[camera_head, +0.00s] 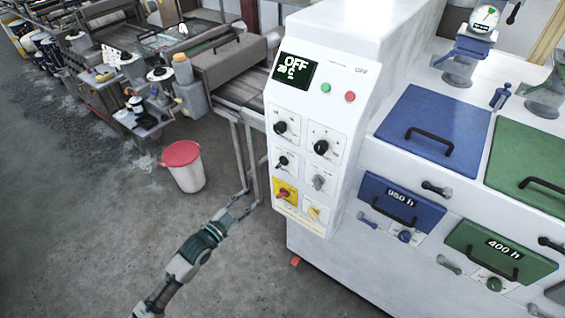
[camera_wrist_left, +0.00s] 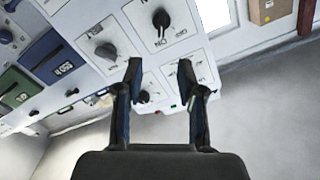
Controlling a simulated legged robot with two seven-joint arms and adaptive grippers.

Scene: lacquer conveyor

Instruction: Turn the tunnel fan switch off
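The white control panel (camera_head: 318,130) stands in the middle of the head view, with a dark display reading OFF. It carries several rotary knobs, including a black one (camera_head: 321,147), a grey one (camera_head: 318,182), a red one on a yellow plate (camera_head: 285,194) and a yellow one (camera_head: 314,213). My left gripper (camera_head: 245,205) is left of the panel's lower part. In the left wrist view, my left gripper (camera_wrist_left: 160,72) is open and empty, with a dark knob (camera_wrist_left: 143,97) showing between its fingers. My right gripper is not in view.
Blue and green drawers (camera_head: 401,203) are right of the panel. A white bin with a red lid (camera_head: 184,168) stands on the floor to the left. Metal conveyor legs (camera_head: 240,150) stand beside the panel.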

